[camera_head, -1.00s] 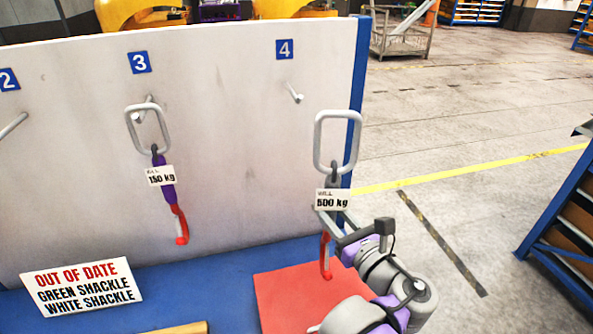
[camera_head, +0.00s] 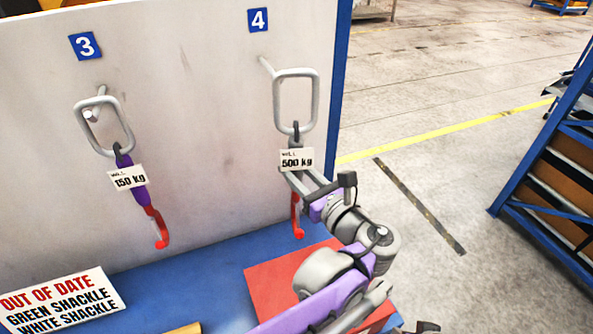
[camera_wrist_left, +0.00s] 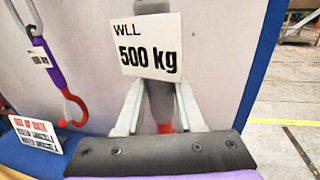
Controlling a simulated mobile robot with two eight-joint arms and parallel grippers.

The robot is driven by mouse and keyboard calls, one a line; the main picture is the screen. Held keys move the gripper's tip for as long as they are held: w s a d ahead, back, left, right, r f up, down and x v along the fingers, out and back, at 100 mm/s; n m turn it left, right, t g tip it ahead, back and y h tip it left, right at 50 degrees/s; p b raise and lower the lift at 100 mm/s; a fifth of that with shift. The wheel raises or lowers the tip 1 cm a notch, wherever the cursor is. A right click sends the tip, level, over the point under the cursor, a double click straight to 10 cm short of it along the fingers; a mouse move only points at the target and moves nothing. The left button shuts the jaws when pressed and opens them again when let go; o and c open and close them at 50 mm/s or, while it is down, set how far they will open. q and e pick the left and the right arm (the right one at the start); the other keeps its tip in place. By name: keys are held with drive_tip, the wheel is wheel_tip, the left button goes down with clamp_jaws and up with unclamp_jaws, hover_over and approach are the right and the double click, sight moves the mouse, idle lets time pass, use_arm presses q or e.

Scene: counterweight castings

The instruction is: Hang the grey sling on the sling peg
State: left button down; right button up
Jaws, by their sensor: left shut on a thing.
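The grey sling (camera_head: 297,132) has a big grey link (camera_head: 316,100) on top, a tag reading 500 kg and a red hook (camera_head: 297,216) below. My left gripper (camera_head: 293,173) is shut on the sling just under the tag and holds it upright in front of the board. In the left wrist view the tag (camera_wrist_left: 150,50) hides part of the sling between the fingers. The peg (camera_head: 265,65) under number 4 ends by the link's upper left corner. I cannot tell whether its tip is inside the link. My right gripper is not in view.
A purple sling (camera_head: 131,180) tagged 150 kg hangs on the peg under number 3. An out-of-date sign (camera_head: 60,300) stands on the blue bench (camera_head: 190,270), with a red mat (camera_head: 265,285) at right. A blue rack (camera_head: 545,160) stands at far right.

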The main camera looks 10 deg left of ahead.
use_arm(q)
drive_tip(key=w+a+f+b, duration=0.1)
drive_tip(key=w+a+f, duration=0.2)
drive_tip(key=w+a, duration=0.3)
drive_tip(key=shift+w+a, duration=0.2)
drive_tip(key=shift+w, duration=1.55)
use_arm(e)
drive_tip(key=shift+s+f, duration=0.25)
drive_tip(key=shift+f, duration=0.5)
use_arm(q)
drive_tip(key=shift+c, duration=2.2)
unclamp_jaws()
drive_tip(key=shift+f, duration=0.1)
drive_tip(key=b+v, duration=0.1)
drive_tip(key=v, duration=1)
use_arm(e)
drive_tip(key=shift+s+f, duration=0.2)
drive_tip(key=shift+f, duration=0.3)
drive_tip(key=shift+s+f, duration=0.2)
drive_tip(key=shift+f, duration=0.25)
